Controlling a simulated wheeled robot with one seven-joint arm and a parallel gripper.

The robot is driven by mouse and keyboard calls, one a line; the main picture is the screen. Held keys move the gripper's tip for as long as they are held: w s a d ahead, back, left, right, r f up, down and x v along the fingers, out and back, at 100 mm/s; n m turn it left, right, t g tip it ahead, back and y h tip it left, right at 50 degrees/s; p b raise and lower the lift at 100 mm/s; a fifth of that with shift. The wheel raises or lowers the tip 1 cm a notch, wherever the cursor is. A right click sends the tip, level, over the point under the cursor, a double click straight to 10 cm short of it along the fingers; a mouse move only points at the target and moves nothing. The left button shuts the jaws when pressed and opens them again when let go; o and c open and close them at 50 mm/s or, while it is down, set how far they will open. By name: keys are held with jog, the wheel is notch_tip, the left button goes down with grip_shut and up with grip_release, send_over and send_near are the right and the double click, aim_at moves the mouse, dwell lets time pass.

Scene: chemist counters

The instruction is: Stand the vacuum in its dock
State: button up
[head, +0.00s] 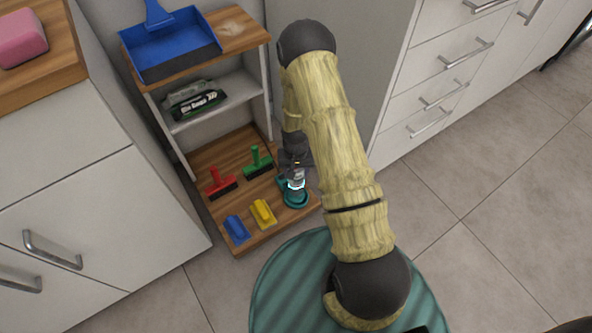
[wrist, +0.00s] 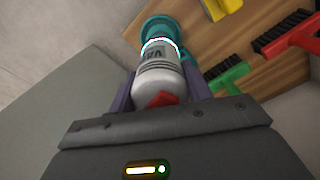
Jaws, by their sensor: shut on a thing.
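The vacuum is a small grey-white cylinder with dark lettering and a red mark; it shows in the wrist view (wrist: 158,80) and, small, in the head view (head: 298,177). My gripper (wrist: 160,98) is shut on its body, one finger on each side. The teal round dock (head: 296,200) stands on the bottom wooden shelf, at its right front corner, and shows in the wrist view (wrist: 158,24) beyond the vacuum's far end. A glowing pale ring lies where the two meet in the picture. I cannot tell whether the vacuum is fully seated.
On the same shelf lie a red brush (head: 220,184), a green brush (head: 258,162), a blue scraper (head: 236,228) and a yellow scraper (head: 262,213). A blue dustpan (head: 170,42) sits on the top shelf. A drawer cabinet (head: 425,85) stands to the right.

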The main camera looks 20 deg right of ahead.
jog(key=shift+f+b, duration=0.3)
jog(key=shift+f, duration=0.25)
dwell(0.4)
jog(key=o, duration=0.7)
jog(key=shift+r+p, duration=4.9)
jog(key=shift+r, duration=0.65)
